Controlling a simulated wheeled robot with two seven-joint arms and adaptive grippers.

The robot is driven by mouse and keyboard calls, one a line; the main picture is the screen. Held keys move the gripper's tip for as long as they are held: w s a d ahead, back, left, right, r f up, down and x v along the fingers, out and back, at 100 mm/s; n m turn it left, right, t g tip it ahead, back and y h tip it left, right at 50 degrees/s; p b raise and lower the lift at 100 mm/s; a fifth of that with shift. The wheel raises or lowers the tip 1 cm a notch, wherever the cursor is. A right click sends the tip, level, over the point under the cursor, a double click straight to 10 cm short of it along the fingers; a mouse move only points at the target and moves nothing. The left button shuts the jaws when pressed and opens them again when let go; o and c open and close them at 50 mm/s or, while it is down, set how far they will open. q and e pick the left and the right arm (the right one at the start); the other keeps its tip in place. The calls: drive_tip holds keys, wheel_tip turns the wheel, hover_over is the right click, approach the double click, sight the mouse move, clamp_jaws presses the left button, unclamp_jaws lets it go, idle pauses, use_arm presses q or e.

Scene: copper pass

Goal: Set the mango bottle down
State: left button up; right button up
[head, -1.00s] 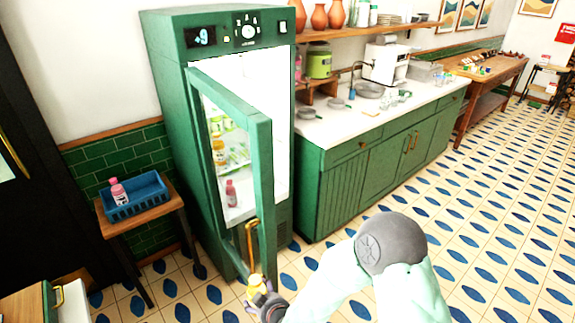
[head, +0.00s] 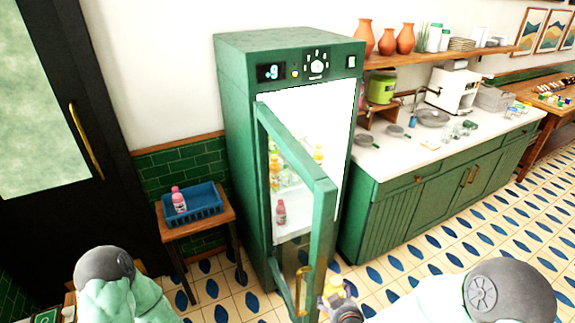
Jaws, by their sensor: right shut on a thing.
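The mango bottle (head: 333,284), yellow with a pale top, is low in the head view, just right of the brass handle of the open fridge door. My right gripper (head: 341,296) is shut on it and holds it in front of the fridge, with its lower part hidden by the gripper. My left arm shows at the lower left, but its gripper is out of view. The green fridge (head: 240,150) stands with its door (head: 320,225) swung open. Inside are a pink bottle (head: 281,212) on a lower shelf and several yellow and green ones above.
A blue crate (head: 206,205) with a pink bottle (head: 179,200) sits on a small wooden table (head: 223,222) left of the fridge. A white counter (head: 390,155) with dishes is on the right. Tiled floor is open in front of the counter.

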sight(341, 280)
wheel_tip(341, 280, up, 14)
drive_tip(key=p, duration=1.3)
drive_tip(key=shift+r, duration=0.25)
drive_tip(key=shift+d, duration=0.1)
drive_tip(key=shift+f, duration=0.1)
